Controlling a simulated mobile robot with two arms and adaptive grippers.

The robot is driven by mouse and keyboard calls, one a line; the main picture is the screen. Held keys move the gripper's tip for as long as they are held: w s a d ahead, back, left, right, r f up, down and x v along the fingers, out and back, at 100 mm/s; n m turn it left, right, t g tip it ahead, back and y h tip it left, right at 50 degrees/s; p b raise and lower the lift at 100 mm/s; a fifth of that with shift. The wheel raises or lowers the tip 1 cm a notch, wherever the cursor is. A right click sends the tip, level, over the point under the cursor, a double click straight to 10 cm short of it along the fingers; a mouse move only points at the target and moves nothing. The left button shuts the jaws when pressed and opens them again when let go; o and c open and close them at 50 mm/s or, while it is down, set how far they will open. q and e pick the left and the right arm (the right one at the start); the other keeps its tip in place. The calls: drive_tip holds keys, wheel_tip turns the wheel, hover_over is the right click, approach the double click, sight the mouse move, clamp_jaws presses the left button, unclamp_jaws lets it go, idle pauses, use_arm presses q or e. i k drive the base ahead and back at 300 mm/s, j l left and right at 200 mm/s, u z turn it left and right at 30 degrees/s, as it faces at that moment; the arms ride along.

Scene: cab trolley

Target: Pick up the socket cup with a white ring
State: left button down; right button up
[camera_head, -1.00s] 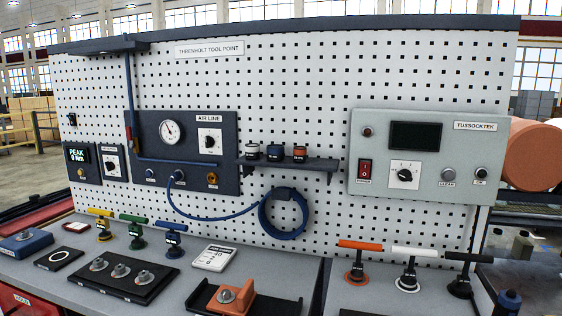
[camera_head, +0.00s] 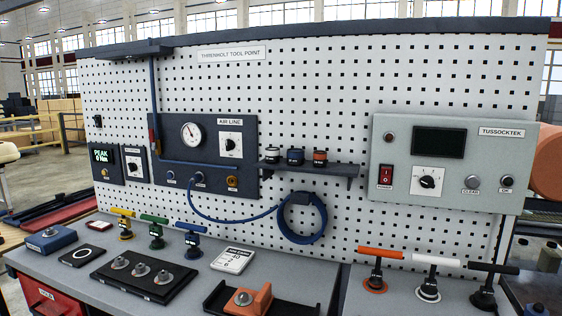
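Three small dark cups stand upright side by side on a dark shelf (camera_head: 340,168) fixed to the pegboard. The left cup (camera_head: 272,155) appears to carry a white ring, though it is small in the picture. The middle cup (camera_head: 295,156) has a bluish band and the right cup (camera_head: 320,158) an orange one. Neither of my grippers is in view.
A blue hose coil (camera_head: 302,218) hangs below the shelf. A grey control box (camera_head: 450,120) is to its right and an air line panel (camera_head: 205,140) to its left. On the bench stand several T-handled tools (camera_head: 428,277), a black socket tray (camera_head: 143,275) and an orange block (camera_head: 252,300).

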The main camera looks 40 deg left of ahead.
sight(272, 153)
drive_tip(key=u, duration=1.3)
drive_tip(key=i+j+z, duration=0.1)
drive_tip(key=j, duration=0.25)
drive_tip(key=i+j+z, duration=0.1)
drive_tip(key=j, duration=0.3)
